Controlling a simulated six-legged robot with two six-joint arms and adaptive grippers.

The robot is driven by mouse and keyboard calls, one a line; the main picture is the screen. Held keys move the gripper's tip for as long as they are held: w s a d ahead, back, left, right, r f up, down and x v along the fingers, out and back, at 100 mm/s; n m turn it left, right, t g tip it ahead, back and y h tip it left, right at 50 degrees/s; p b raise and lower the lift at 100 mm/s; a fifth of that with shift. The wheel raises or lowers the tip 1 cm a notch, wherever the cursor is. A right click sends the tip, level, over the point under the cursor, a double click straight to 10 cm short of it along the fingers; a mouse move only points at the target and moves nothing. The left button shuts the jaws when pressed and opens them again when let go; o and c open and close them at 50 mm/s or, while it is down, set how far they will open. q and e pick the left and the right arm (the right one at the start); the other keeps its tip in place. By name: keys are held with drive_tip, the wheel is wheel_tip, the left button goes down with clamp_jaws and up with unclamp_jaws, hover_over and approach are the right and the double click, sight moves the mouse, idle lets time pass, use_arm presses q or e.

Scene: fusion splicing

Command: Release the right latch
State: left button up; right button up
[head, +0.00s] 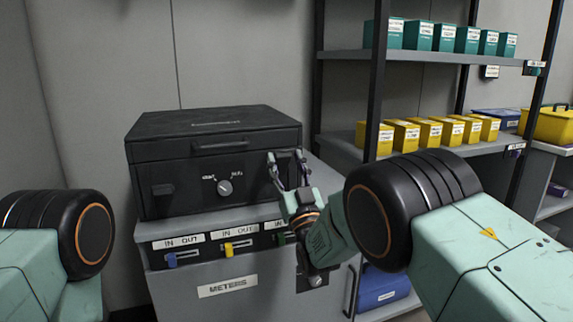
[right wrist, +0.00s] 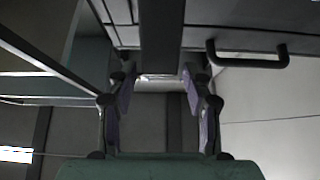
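A closed black case (head: 215,150) stands on a grey cabinet. It has a dial (head: 225,187) on its front and a left latch (head: 163,189). The right latch is not clearly visible; my right gripper covers that part of the front. My right gripper (head: 285,157) is at the right end of the case front, its two fingers apart. In the right wrist view, the fingers (right wrist: 160,82) stand open with a gap between them. A dark bar lies above that gap; I cannot tell whether it is the latch or whether anything touches. My left gripper is out of view.
Shelves on the right hold teal boxes (head: 418,36) and yellow boxes (head: 407,137). A dark handle (right wrist: 247,60) shows in the right wrist view.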

drive_tip(key=shift+o, duration=0.6)
drive_tip(key=v, duration=1.2)
